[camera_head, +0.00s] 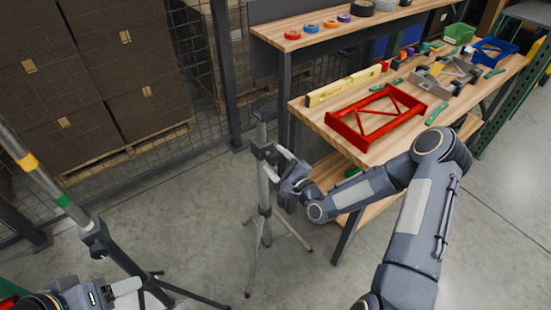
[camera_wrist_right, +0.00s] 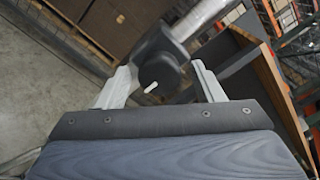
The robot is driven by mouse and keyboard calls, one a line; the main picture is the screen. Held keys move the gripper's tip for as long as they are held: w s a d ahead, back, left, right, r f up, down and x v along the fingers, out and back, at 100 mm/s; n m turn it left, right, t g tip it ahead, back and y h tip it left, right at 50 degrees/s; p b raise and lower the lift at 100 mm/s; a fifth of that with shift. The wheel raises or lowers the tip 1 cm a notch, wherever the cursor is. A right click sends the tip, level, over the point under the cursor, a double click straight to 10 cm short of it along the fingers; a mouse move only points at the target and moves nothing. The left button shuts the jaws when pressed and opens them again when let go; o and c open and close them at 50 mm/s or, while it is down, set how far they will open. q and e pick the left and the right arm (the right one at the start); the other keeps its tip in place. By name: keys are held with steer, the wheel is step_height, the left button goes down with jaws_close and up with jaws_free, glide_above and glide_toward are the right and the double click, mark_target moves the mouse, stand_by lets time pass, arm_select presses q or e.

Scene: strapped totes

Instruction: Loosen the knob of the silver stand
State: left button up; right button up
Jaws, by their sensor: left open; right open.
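The silver stand (camera_head: 265,195) is an upright tripod with a dark clamp collar, in the middle of the head view. Its black knob (camera_wrist_right: 158,72), with a small pale pin, shows in the right wrist view beside the silver pole (camera_wrist_right: 198,18). My right gripper (camera_head: 274,156) is at the collar. Its open fingers stand on either side of the knob (camera_wrist_right: 162,82); I cannot tell whether they touch it. In the head view the arm partly hides the knob. My left gripper (camera_head: 128,287) is at the bottom left, partly cut off, away from the silver stand.
A second stand (camera_head: 98,240), with a dark tripod and a pole banded yellow and green, is at left. A workbench (camera_head: 320,118) with a red frame (camera_head: 375,117) and a yellow level (camera_head: 343,86) is at right. Stacked brown boxes (camera_head: 85,70) stand behind mesh.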

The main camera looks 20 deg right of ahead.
steer(key=shift+w+a, duration=0.15)
steer(key=shift+w, duration=0.25)
steer(key=c, duration=1)
steer(key=shift+f+n+b, duration=0.2)
steer(key=shift+n+b, duration=0.5)
steer(key=shift+b, duration=0.3)
steer(key=n+b, duration=1.3)
steer(key=b, duration=0.3)
steer(key=n+b, duration=1.2)
steer(key=b, duration=0.1)
steer(key=shift+a+n+b, duration=0.15)
steer(key=shift+n+b, duration=0.25)
steer(key=n+b, duration=0.2)
steer(key=n, duration=0.1)
steer(key=shift+b, duration=0.3)
steer(key=shift+r+n+b, duration=0.15)
steer(key=shift+n+b, duration=0.55)
steer(key=shift+n, duration=0.4)
